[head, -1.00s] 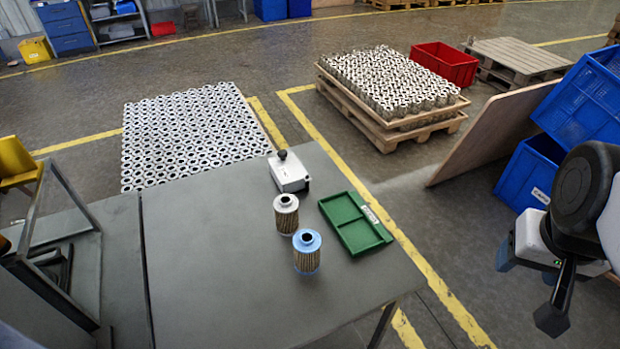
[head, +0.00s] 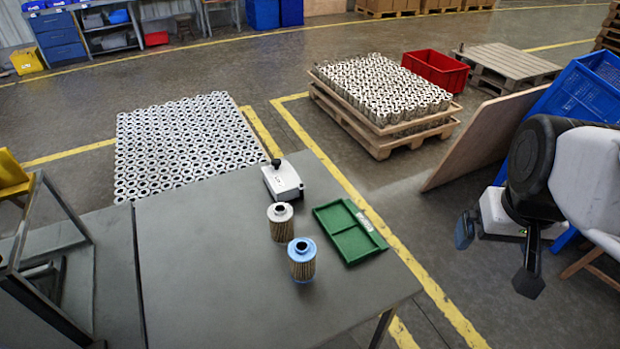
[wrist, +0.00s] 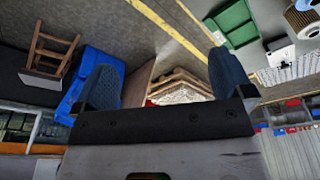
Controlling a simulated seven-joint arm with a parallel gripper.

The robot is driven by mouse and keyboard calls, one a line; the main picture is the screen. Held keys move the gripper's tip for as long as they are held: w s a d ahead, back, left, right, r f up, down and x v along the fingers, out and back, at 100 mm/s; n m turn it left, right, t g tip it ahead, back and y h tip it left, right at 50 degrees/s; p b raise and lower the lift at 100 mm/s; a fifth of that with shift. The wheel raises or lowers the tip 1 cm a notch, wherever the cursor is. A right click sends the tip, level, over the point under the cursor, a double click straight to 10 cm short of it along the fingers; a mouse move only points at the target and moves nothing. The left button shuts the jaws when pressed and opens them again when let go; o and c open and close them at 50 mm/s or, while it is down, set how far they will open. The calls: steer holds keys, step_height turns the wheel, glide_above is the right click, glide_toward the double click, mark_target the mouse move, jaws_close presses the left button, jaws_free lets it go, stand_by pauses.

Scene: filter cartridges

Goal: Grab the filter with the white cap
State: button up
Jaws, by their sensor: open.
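The filter with the white cap (head: 282,230) stands upright on the grey table, with a pleated tan body and a pale ring-shaped top. A filter with a blue cap (head: 302,262) stands upright just in front of it and slightly right, close by. My gripper (head: 497,256) is open and empty, off the table's right side and well apart from both filters. In the wrist view its two dark blue fingers (wrist: 165,82) are spread wide with nothing between them.
A green tray (head: 318,213) lies right of the filters, between them and my gripper. A white device with a black knob (head: 283,183) sits behind them. The table's left part (head: 200,270) is clear. A leaning board (head: 480,145) and blue crates (head: 570,100) stand beyond my arm.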

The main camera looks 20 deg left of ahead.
steer(key=w+a+f+n, duration=0.2)
steer(key=w+a+n, duration=0.2)
steer(key=w+a, duration=0.4)
steer(key=n+g, duration=0.2)
steer(key=n, duration=0.8)
glide_above(281, 208)
steer(key=f, duration=1.1)
steer(key=shift+w+d+f, duration=0.15)
steer(key=shift+d+f, duration=0.25)
steer(key=shift+a+f, duration=0.2)
steer(key=shift+a, duration=0.2)
steer(key=shift+f, duration=0.1)
steer(key=shift+f, duration=1.2)
steer(key=shift+f, duration=0.1)
